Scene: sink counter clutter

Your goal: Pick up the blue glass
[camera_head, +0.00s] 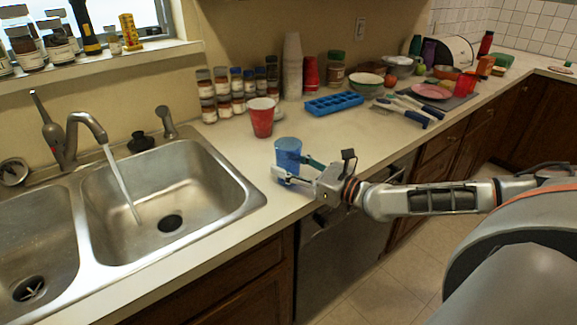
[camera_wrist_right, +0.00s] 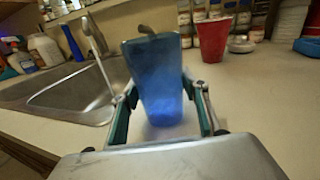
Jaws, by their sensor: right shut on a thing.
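The blue glass (camera_head: 288,152) is upright at the front of the counter, right of the sink. My right gripper (camera_head: 292,173) reaches it from the right. In the right wrist view the blue glass (camera_wrist_right: 156,80) is between the two green-padded fingers of my right gripper (camera_wrist_right: 157,112), which is shut on its sides. The glass's base is partly hidden by the gripper in the head view, so I cannot tell whether it touches the counter. My left gripper is not in view.
A red cup (camera_head: 262,118) stands just behind the glass. The double sink (camera_head: 165,205) with running water is to the left. Several spice jars (camera_head: 222,95) and a blue ice tray (camera_head: 333,103) are further back.

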